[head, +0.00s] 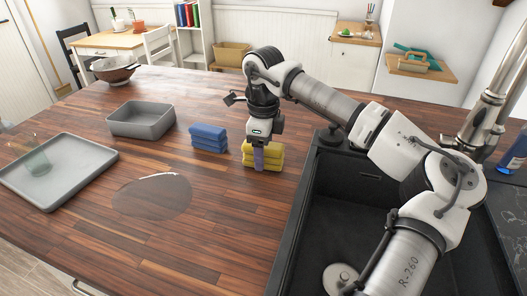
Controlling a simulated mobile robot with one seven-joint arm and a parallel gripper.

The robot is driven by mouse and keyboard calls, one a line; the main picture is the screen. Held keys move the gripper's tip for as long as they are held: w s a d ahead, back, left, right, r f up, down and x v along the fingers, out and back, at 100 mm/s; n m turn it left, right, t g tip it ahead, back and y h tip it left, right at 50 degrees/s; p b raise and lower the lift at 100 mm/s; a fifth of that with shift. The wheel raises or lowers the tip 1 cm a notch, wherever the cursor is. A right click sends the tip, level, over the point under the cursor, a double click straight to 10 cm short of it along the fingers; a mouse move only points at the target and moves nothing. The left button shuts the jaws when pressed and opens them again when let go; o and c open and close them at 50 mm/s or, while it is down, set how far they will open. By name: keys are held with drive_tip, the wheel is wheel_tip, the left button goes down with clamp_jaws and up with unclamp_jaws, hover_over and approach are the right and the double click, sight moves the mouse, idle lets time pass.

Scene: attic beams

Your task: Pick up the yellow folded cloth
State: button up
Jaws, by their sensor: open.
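The yellow folded cloth (272,160) lies on the wooden counter, just left of the black sink. My gripper (258,158) points down over its left part, and the finger tips overlap the cloth in the head view. The gripper is open. I cannot tell from this view whether the fingers touch the cloth, and they hide a strip of its front.
A blue folded cloth (208,137) lies left of the yellow one. A grey bin (141,131), a grey tray (88,150) bearing a glass (37,160), and a colander (115,70) stand farther left. A clear puddle (152,200) lies in front. The black sink (345,215) drops away at right.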

drive_tip(key=shift+f, duration=0.55)
drive_tip(key=c, duration=1.1)
drive_tip(key=shift+r, duration=0.1)
wheel_tip(320, 180, up, 20)
drive_tip(key=shift+f+b, duration=0.1)
drive_tip(key=shift+b, duration=0.45)
drive_tip(key=o, duration=0.3)
drive_tip(key=shift+c, duration=0.8)
